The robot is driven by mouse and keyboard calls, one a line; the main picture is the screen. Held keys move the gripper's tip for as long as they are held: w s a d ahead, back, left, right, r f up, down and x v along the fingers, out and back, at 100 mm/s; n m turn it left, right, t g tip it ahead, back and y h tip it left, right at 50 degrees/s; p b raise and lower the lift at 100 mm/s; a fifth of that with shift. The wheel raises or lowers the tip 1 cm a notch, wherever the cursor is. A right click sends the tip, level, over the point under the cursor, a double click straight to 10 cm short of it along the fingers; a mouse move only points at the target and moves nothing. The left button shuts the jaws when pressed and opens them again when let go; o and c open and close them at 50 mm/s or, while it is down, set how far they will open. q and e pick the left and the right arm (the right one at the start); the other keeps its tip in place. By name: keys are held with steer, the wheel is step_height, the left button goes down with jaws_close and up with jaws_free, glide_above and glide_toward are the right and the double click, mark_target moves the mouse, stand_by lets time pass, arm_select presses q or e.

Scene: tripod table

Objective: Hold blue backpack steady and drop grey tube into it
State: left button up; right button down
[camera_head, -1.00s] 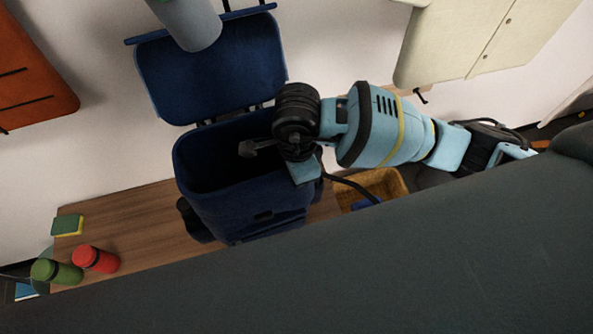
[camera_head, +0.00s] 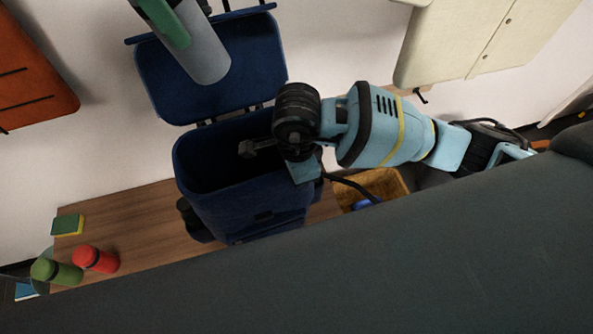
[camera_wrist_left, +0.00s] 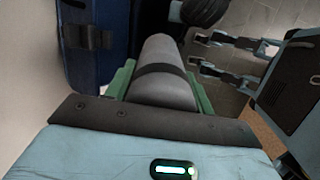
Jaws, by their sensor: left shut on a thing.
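The blue backpack (camera_head: 235,205) stands on a wooden table with its top open and its flap (camera_head: 260,60) folded back toward the wall. My left gripper (camera_head: 183,30) is shut on the grey tube (camera_head: 208,62), which appears in front of the flap, apart from the dark opening. In the left wrist view, green fingers grip the tube (camera_wrist_left: 163,75) on both sides, and part of the backpack (camera_wrist_left: 85,65) shows at left. My right gripper (camera_head: 262,148) is at the backpack's right rim, with a tip over the opening. Its grip is hidden by the wrist.
A red bottle (camera_head: 96,259), a green bottle (camera_head: 57,271) and a green-yellow sponge (camera_head: 67,225) are at the table's left end. A yellowish bin (camera_head: 385,184) is right of the backpack. An orange cabinet (camera_head: 32,75) and a cream cabinet (camera_head: 475,40) flank the wall.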

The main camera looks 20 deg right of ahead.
steer(key=shift+s+f, duration=0.1)
steer(key=shift+s, duration=0.05)
arm_select(q)
steer(key=o, duration=1.3)
steer(key=shift+c, duration=0.2)
steer(key=v, duration=1.2)
arm_select(e)
steer(key=c, duration=1.4)
jaws_free()
